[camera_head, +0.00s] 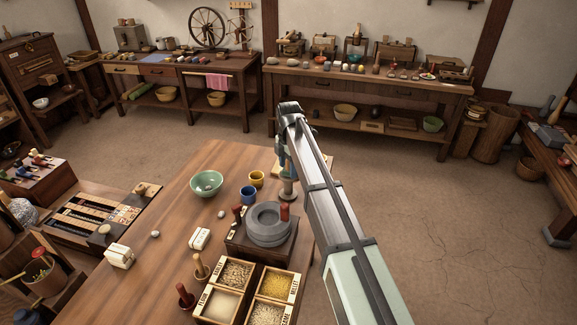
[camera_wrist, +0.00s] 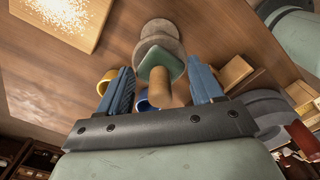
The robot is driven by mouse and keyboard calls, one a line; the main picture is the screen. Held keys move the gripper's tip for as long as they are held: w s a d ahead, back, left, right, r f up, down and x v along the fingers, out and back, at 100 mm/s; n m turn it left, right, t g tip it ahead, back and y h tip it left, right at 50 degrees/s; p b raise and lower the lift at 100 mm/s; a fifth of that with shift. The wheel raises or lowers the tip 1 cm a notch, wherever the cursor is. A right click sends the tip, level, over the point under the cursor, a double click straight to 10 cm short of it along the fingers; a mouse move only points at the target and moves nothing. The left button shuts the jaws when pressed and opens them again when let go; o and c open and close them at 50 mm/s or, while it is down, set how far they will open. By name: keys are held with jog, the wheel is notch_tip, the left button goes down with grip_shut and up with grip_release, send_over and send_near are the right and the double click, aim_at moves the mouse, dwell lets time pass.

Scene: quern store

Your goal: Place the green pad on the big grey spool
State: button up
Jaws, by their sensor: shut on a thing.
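The green pad (camera_wrist: 152,58) is a small flat square with a tan cylindrical knob (camera_wrist: 160,88), seen between the blue fingers of my gripper (camera_wrist: 162,74) in the wrist view. My gripper is shut on the pad. The big grey spool (camera_wrist: 159,28) stands directly beyond the pad. The pad overlaps its near disc in the picture; I cannot tell whether they touch. In the head view my gripper (camera_head: 283,163) points down over the spool (camera_head: 288,193) near the table's far right edge. The pad is not clearly visible there.
A grey quern stone (camera_head: 268,222) stands close by, with a blue cup (camera_head: 248,195), a yellow cup (camera_head: 257,179) and a green bowl (camera_head: 206,183) to the left. A divided grain box (camera_head: 248,292) is in front. The left of the wooden table (camera_head: 160,205) is fairly clear.

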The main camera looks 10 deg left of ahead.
jog(key=shift+f, duration=0.1)
jog(key=o, duration=1)
notch_tip(320, 180, up, 12)
jog(key=shift+r, duration=0.15)
dwell(0.5)
